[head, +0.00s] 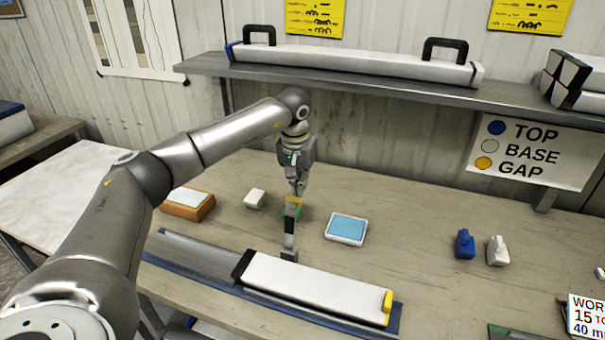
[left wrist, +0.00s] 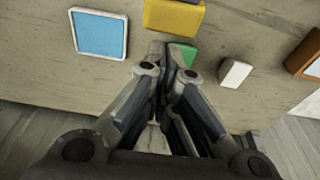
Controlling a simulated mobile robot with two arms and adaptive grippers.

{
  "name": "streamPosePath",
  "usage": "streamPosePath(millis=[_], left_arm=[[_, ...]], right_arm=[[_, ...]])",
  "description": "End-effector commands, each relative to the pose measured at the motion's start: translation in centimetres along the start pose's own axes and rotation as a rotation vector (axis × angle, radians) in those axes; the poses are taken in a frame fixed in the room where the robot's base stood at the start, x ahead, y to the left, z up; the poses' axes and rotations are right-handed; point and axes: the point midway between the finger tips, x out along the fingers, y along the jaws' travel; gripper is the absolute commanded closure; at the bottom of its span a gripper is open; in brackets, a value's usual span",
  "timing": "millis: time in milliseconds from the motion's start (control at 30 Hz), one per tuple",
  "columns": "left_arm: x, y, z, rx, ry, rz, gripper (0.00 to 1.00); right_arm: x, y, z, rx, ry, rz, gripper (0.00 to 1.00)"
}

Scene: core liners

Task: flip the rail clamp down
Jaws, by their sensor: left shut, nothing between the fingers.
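My left gripper (head: 297,190) points down, shut and empty, right at the clamp's yellow top in the head view. My right gripper is not in view.
A blue-topped tray (head: 347,229), a white block (head: 255,199), an orange box (head: 188,203) and a green item (head: 300,212) lie on the bench. Blue (head: 465,244) and white (head: 498,251) pieces stand right. A shelf (head: 400,92) with a long liner overhangs the back.

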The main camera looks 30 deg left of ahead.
Motion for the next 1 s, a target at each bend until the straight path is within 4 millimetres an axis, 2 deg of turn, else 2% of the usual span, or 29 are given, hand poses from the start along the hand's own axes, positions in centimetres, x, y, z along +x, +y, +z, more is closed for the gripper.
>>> streamPosePath(millis=[200,567,1000], left_arm=[[-0.3,0.0,0.8,0.001,0.0,0.0,1.0],[-0.3,0.0,0.9,0.0,0.0,0.0,1.0],[-0.7,-0.1,0.8,0.0,0.071,-0.001,1.0]], right_arm=[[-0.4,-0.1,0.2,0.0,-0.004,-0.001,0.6],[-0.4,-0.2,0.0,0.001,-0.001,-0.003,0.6],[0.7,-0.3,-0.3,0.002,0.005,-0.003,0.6]])
